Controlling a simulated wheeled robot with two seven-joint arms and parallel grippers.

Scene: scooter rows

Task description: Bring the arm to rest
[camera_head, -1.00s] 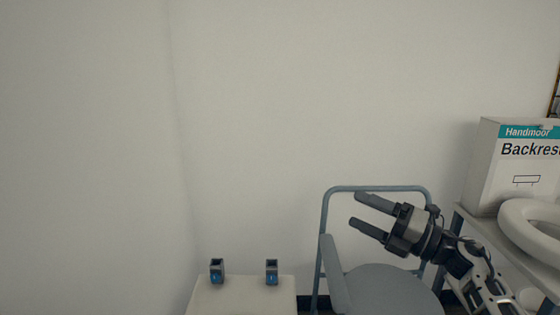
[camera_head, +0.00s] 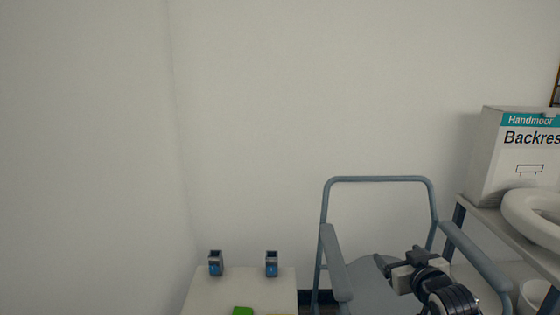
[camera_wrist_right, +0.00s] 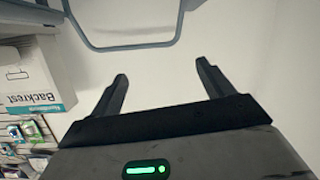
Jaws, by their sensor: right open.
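My right gripper (camera_head: 384,264) is at the lower right of the head view, in front of the grey-blue framed chair's seat. In the right wrist view its two dark fingers (camera_wrist_right: 161,86) stand wide apart with nothing between them. The wall and part of the chair frame (camera_wrist_right: 125,45) show beyond the fingers. My left gripper is not in view.
The chair (camera_head: 335,262) has raised armrests close around my right arm. A shelf (camera_head: 492,222) at right holds a Backrest box (camera_head: 522,160) and a white ring-shaped seat (camera_head: 535,213). A white table (camera_head: 240,285) holds two small blue-and-black items (camera_head: 215,264) and a green thing (camera_head: 242,311).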

